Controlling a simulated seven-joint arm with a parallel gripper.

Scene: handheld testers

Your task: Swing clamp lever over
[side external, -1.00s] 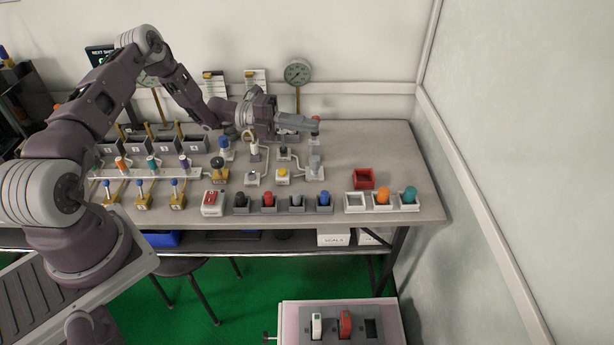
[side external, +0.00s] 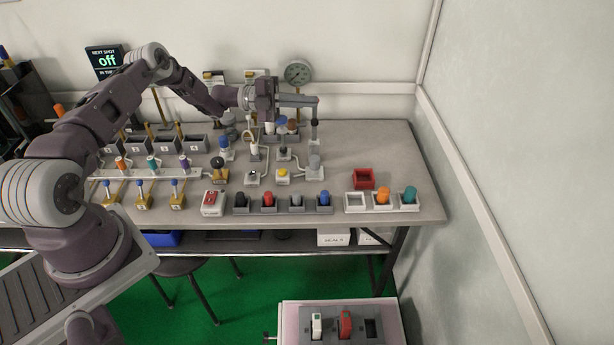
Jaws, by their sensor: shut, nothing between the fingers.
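My gripper (side external: 315,102) is shut and empty, held level above the back right of the bench with its fingers pointing right. Just below its tip stands a thin grey upright post (side external: 314,132), behind a grey cylinder (side external: 315,163). Whether the fingertips touch the post's top cannot be told. I cannot tell for sure which part is the clamp lever. Several blue-topped levers on yellow bases, such as the middle one (side external: 141,194), stand upright at the front left, far from my gripper.
A red tray (side external: 364,179) and white trays with orange (side external: 383,195) and teal (side external: 410,194) pieces are at the right. Dark holders with coloured knobs (side external: 268,201) line the front. A gauge (side external: 298,72) stands behind my gripper. The bench's right end (side external: 400,150) is clear.

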